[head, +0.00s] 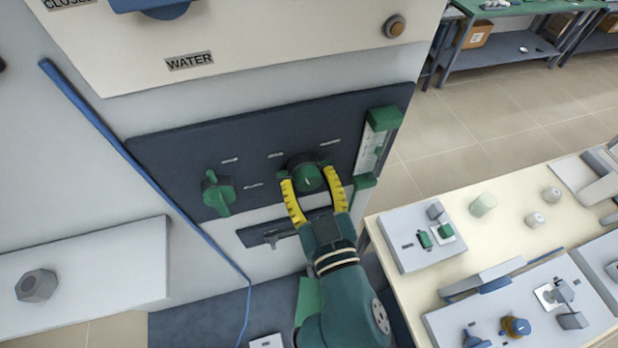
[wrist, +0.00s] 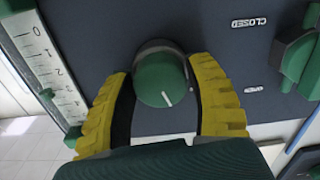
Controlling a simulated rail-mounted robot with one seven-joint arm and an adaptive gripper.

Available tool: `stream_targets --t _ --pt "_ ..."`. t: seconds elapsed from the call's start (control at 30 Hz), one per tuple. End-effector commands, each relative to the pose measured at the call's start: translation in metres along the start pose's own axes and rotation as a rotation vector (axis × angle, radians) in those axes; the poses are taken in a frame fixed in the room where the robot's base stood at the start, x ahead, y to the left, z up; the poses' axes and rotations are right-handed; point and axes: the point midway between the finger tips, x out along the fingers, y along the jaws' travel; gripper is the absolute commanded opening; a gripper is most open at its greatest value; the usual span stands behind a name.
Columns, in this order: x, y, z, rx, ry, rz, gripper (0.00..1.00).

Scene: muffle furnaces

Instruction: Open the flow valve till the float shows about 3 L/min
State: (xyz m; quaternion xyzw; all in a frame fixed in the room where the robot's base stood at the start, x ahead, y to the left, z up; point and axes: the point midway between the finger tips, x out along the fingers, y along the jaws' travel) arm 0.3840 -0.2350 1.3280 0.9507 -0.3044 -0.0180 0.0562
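A round green knob (head: 308,179) with a pale pointer line sits on the dark panel. It also shows in the wrist view (wrist: 162,82). My gripper (head: 310,184) has its two yellow fingers on either side of this knob; the wrist view also shows the gripper (wrist: 160,85). I cannot tell whether the fingers press on it. The flow gauge (head: 369,150), a white scale with green end blocks, stands right of the knob. In the wrist view the scale (wrist: 45,60) is on the left with 0 near the top. A small green piece (wrist: 47,93) is beside it; I cannot tell the float reading.
A green lever handle (head: 217,192) is on the panel to the left. A blue tube (head: 110,140) runs down the wall. A cream table (head: 510,225) with switch plates and small parts stands at right. A white ledge (head: 100,265) is at left.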

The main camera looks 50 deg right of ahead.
Motion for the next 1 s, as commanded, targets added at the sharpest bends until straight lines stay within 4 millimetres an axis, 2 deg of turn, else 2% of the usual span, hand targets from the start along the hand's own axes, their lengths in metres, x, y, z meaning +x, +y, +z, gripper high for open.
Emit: stream_targets --t 0.03,0.2,0.77,0.8,0.9,1.0 --pt "-0.0001 -0.0001 0.0001 0.000 0.000 0.000 0.43" --pt "-0.0002 -0.0001 0.0001 0.000 0.000 0.000 0.12" --pt "-0.0001 -0.0003 0.0007 0.061 -0.002 0.000 0.12" --pt "-0.0001 -0.0003 0.0007 0.061 -0.002 0.000 0.55" --pt "-0.0002 -0.0002 0.0005 0.061 -0.001 0.000 0.75" --pt "-0.0002 -0.0002 0.0003 0.061 -0.001 0.000 0.77"
